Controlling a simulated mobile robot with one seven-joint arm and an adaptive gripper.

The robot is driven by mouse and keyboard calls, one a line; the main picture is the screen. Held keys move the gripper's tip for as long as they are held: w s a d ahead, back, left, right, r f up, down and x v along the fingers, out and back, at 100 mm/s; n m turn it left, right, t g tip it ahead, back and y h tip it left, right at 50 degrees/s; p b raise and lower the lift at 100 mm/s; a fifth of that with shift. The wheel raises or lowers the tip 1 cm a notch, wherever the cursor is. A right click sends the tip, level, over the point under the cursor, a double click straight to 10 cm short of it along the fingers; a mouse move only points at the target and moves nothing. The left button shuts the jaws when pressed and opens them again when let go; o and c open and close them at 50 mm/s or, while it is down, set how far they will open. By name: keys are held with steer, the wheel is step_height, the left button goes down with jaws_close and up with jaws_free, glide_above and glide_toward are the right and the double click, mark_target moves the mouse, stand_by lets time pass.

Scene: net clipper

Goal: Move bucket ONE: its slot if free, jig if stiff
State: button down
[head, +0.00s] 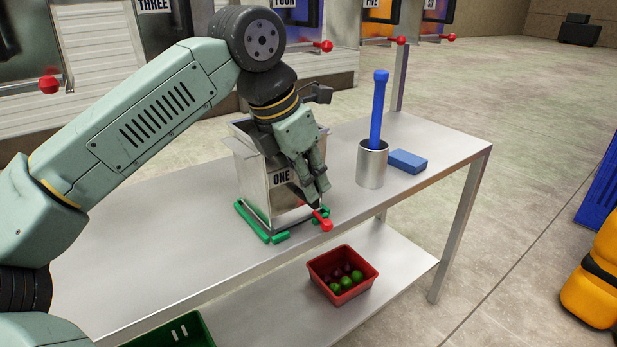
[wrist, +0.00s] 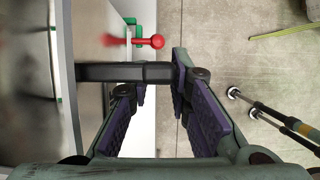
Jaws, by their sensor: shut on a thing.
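Bucket ONE (head: 256,188), a grey metal bin with a "ONE" label, stands upright on the metal table within the green jig strips (head: 250,221). My gripper (head: 318,188) is at the bucket's labelled front. In the wrist view my gripper (wrist: 160,93) is shut on a black bar (wrist: 115,72), which looks like the bucket's handle. A red-knobbed lever (head: 325,222) sits low at the bucket's front, just below my gripper; it also shows in the wrist view (wrist: 156,41). My gripper and arm hide part of the bucket. Slot ONE is not in view.
A metal cup (head: 372,165) with a blue-handled tool (head: 378,110) stands right of the bucket, beside a blue block (head: 408,161). A red bin (head: 342,277) of green and dark balls is on the lower shelf. Labelled wall bays (head: 155,30) stand behind. The table's left part is clear.

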steer(key=shift+f+b, duration=0.6)
steer(key=shift+f, duration=0.15)
steer(key=c, duration=1.4)
jaws_free()
